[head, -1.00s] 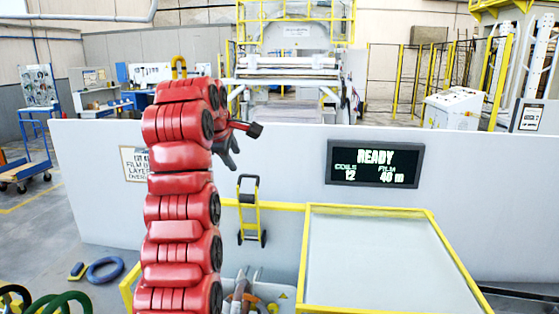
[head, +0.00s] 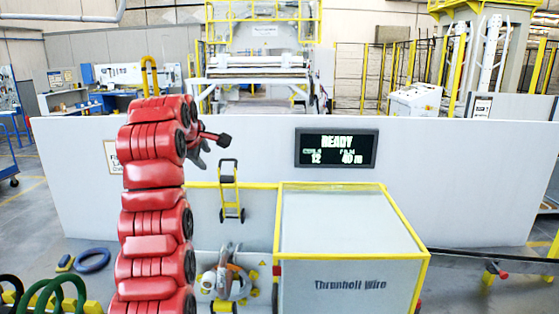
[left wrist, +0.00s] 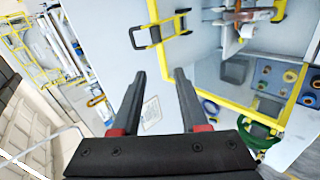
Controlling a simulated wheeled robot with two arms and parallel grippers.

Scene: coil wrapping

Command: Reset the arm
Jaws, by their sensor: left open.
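My left arm, red and segmented, rises upright in the left half of the head view. My left gripper (head: 205,148) is at its top, partly hidden behind the arm, in front of the white wall panel. In the left wrist view the left gripper (left wrist: 158,82) shows two dark, parallel fingers with red bases. They stand apart with nothing between them. My right gripper is in neither view.
A yellow-edged white box (head: 345,230) stands front right. A white wall (head: 450,190) with a READY display (head: 337,148) crosses behind it. A yellow hand truck (head: 229,190) is by the wall. A blue coil (head: 92,260) and green coils (head: 60,297) lie lower left.

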